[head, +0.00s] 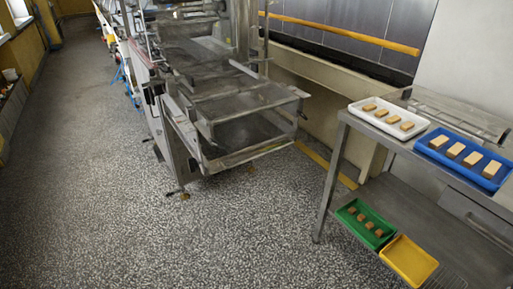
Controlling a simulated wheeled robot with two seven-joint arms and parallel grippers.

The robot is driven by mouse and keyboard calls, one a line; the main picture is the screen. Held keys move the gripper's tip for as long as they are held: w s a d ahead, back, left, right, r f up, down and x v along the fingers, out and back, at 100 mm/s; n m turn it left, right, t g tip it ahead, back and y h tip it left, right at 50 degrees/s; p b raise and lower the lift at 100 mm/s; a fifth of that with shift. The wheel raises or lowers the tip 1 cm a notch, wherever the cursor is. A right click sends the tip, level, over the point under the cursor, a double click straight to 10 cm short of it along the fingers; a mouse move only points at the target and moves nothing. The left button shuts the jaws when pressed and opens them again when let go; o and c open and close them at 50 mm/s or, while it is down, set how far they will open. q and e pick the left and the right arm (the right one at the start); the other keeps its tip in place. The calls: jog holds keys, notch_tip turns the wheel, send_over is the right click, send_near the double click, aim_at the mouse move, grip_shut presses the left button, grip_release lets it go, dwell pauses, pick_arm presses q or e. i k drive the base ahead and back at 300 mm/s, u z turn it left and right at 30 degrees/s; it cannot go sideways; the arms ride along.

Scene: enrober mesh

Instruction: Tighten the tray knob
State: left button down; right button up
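The enrober machine (187,90) stands in the centre, with a metal frame, wire mesh surfaces and a tray-like lower section (245,133) at its near end. A clear knob on the tray cannot be made out at this size; small fittings along the machine's left side are too small to tell apart. Neither of my grippers is in view.
A steel table at right holds a white tray (395,109) and a blue tray (462,167), each with several biscuit-like pieces. Its lower shelf (410,215) holds a green tray (352,222) with pieces and an empty yellow tray (409,260). The speckled floor (110,200) is clear in front and left.

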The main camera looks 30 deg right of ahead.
aim_at(193, 165)
jog(key=u, duration=0.9)
jog(key=i, duration=3.65)
jog(key=z, duration=3.25)
